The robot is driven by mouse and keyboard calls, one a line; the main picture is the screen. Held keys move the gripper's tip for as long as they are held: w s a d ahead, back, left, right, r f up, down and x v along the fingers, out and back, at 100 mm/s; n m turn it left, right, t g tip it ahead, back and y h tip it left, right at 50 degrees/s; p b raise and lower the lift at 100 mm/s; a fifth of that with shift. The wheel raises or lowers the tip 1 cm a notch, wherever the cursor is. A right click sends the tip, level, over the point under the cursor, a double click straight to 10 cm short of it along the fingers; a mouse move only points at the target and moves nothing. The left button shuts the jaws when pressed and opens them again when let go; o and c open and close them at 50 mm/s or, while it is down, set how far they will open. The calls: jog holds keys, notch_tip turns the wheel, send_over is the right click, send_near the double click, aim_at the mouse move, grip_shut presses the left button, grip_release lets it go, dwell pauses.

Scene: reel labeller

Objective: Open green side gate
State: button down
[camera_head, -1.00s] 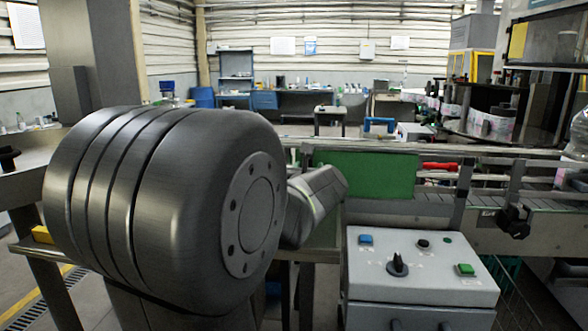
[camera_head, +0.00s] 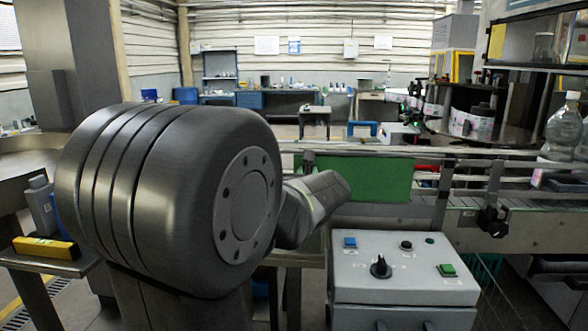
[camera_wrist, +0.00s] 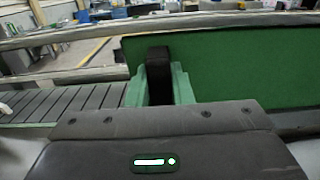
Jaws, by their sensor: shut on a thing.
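The green side gate (camera_head: 375,180) is a flat upright panel along the conveyor's near side in the head view. It fills the right of the wrist view as a green panel (camera_wrist: 230,70). A dark upright piece (camera_wrist: 158,65), seemingly the gate's handle, stands at the panel's left end. My gripper (camera_wrist: 159,80) has its pale green fingers on both sides of this piece and is shut on it. In the head view my arm reaches to the panel's left part and hides my fingers.
A grey control box (camera_head: 404,260) with a black knob and buttons stands below and right of the gate. Conveyor rails (camera_head: 480,155) run behind it. Clear bottles (camera_head: 565,128) stand at the far right. A yellow-and-black tool (camera_head: 47,247) lies on a side shelf at left.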

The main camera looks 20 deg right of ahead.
aim_at(327, 169)
jog(key=d, duration=0.1)
jog(key=s+d, duration=0.1)
jog(key=d, duration=0.1)
jog(key=s+d, duration=0.1)
jog(key=shift+d+p, duration=0.2)
jog(key=shift+p, duration=0.2)
jog(key=c, duration=1.3)
grip_release()
jog(key=shift+s+a, duration=0.1)
jog(key=shift+s, duration=0.05)
jog(key=v, duration=1.3)
jog(key=shift+s+a+b, duration=0.2)
jog(key=shift+s+b, duration=0.1)
jog(key=shift+w+d, duration=0.1)
jog(key=shift+w, duration=0.05)
